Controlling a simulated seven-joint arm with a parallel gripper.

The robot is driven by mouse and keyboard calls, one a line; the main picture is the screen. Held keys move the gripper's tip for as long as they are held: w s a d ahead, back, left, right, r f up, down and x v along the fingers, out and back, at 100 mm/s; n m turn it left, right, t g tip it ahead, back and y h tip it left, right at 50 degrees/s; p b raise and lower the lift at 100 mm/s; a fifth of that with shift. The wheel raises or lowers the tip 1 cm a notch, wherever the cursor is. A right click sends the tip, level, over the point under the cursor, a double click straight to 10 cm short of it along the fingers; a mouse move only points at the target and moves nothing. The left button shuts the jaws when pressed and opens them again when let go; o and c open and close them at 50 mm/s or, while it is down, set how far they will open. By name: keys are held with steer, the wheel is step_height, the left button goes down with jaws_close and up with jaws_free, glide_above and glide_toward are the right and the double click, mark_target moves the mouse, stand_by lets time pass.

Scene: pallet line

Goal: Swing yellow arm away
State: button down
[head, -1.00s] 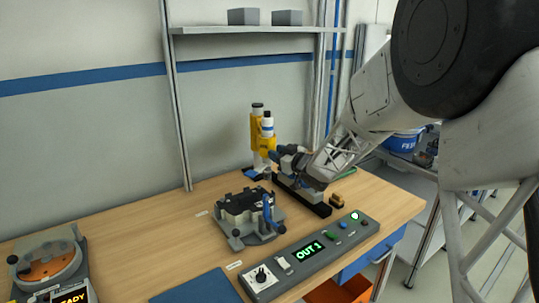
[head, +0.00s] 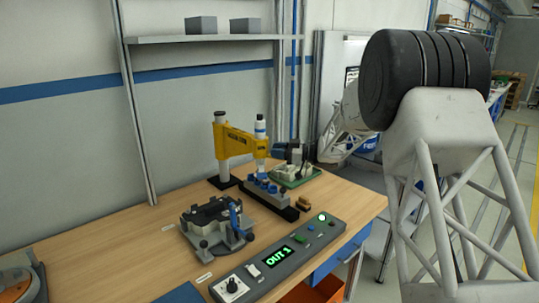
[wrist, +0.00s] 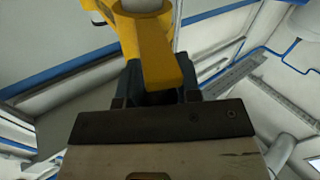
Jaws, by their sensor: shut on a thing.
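The yellow arm (head: 238,141) stands on a pale post with a dark base and reaches to the right. Its free end carries a white cylinder with a blue band (head: 260,127). My gripper (head: 275,153) is at this free end, coming in from the right, and is shut on it. In the wrist view the yellow arm (wrist: 158,50) runs from the top down to the dark jaws of my gripper (wrist: 155,88). The exact contact is partly hidden behind the jaws' mount.
Below the arm's end is a dark rail with blue parts (head: 286,212). A green board (head: 308,178) lies behind it to the right. In front are a grey fixture (head: 217,240) and a control box reading OUT 1 (head: 279,257). A shelf (head: 205,39) hangs above.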

steer(key=w+d+g, duration=0.1)
steer(key=w+d+n+g, duration=0.1)
steer(key=w, duration=0.1)
steer(key=shift+w+d, duration=0.1)
steer(key=shift+w+d+r, duration=0.1)
stand_by(0.4)
steer(key=c, duration=0.8)
jaws_free()
steer(key=shift+s+d, duration=0.15)
steer(key=shift+d, duration=1.8)
steer(key=shift+s+d, duration=0.1)
steer(key=shift+d, duration=1.85)
